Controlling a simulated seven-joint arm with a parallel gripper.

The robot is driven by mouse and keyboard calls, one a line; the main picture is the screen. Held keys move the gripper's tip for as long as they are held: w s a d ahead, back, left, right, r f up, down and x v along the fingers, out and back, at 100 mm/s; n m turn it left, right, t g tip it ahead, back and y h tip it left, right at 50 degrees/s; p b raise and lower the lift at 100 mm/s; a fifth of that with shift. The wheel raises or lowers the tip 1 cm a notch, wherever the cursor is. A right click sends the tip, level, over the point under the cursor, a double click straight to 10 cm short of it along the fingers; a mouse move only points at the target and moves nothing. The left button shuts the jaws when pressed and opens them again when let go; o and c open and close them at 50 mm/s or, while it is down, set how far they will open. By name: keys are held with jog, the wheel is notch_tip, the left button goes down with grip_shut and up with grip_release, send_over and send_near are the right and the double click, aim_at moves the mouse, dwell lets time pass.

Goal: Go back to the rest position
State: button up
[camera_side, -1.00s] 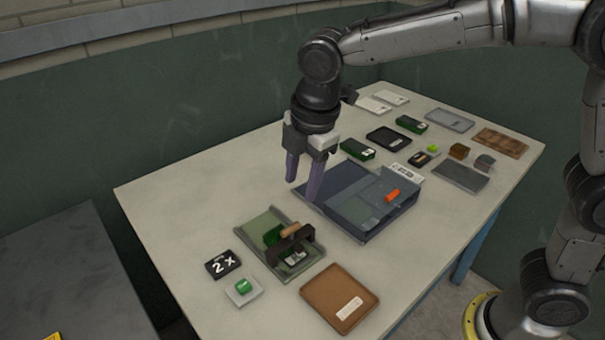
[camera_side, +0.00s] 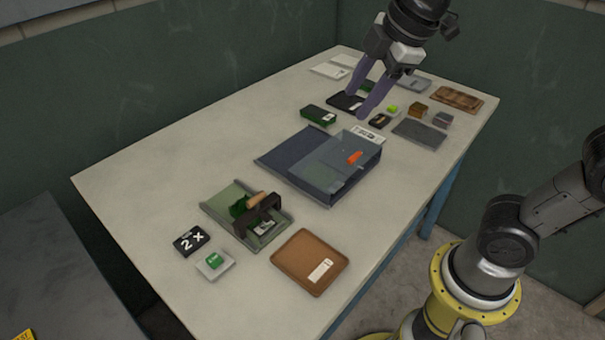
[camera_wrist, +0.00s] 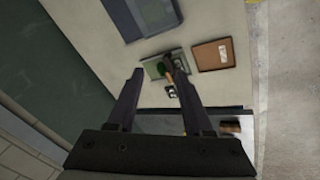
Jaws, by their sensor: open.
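My gripper (camera_side: 366,95) is open and empty, raised above the far half of the table (camera_side: 150,165) in the side view. Its two purple-grey fingers point down and stand apart. In the side view they overlap a black tray (camera_side: 343,101) behind them. In the wrist view my gripper (camera_wrist: 165,100) is also open, with nothing between the fingers but the table and small items far beyond.
A blue box with a clear lid and an orange piece (camera_side: 355,157) stands mid-table. A green tray with a dark stand (camera_side: 270,228), a brown tray (camera_side: 297,265) and a "2X" card (camera_side: 191,241) lie nearer. Several small items fill the far end. The left table strip is clear.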

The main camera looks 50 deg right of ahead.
jog(key=s+d+f+m, duration=0.3)
jog(key=s+f+m, duration=0.4)
jog(key=s+m, duration=0.5)
jog(key=shift+d+f+t, duration=0.2)
jog(key=shift+f+t, duration=0.15)
jog(key=shift+t, duration=0.05)
dwell(0.6)
